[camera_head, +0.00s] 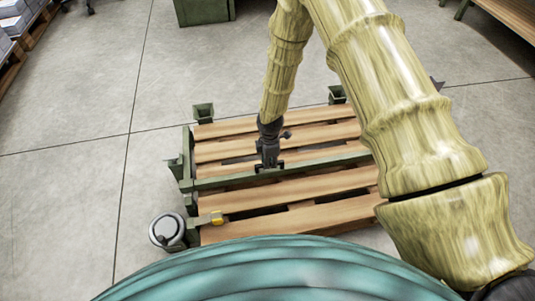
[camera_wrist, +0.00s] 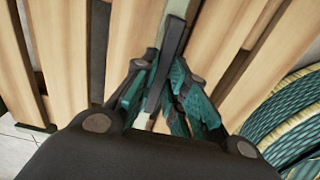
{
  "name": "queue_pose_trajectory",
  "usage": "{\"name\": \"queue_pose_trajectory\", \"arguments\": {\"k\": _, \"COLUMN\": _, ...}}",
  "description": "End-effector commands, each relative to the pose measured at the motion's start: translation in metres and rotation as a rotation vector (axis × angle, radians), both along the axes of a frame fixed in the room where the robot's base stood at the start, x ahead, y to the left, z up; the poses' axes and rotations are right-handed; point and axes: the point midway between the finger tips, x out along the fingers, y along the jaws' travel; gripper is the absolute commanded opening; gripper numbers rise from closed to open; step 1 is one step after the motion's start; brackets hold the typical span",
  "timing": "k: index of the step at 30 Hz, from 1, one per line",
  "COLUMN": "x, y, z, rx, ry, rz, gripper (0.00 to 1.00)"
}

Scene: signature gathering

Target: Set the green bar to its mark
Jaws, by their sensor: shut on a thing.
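A long green bar (camera_head: 225,180) lies across the wooden slats of a green-framed pallet, running from its left side toward its right side. My gripper (camera_head: 268,163) points down at the middle of the bar. In the wrist view the teal fingers of my gripper (camera_wrist: 163,88) are closed on a dark narrow piece (camera_wrist: 168,60), in line with a pale green strip behind it; it appears to be part of the bar. I cannot tell whether the bar touches the slats. No mark for the bar can be made out.
The pallet (camera_head: 300,222) has upright green posts with cup-like tops (camera_head: 203,112) at its corners. A green box (camera_head: 203,10) stands behind. The floor to the left is clear.

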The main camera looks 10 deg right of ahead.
Motion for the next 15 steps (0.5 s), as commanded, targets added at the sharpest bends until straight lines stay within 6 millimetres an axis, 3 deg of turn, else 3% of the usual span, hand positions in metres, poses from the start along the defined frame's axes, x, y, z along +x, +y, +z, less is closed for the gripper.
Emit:
{"name": "queue_pose_trajectory", "arguments": {"k": 11, "x": -0.0008, "y": 0.0004, "z": 0.0003, "rx": -0.009, "ry": 0.001, "rz": 0.005, "gripper": 0.00}}
{"name": "queue_pose_trajectory", "arguments": {"k": 12, "x": -0.0006, "y": 0.0006, "z": 0.0003, "rx": -0.010, "ry": 0.001, "rz": 0.005, "gripper": 0.16}}
{"name": "queue_pose_trajectory", "arguments": {"k": 15, "x": -0.0003, "y": 0.0018, "z": 0.0003, "rx": -0.009, "ry": 0.001, "rz": 0.007, "gripper": 0.34}}
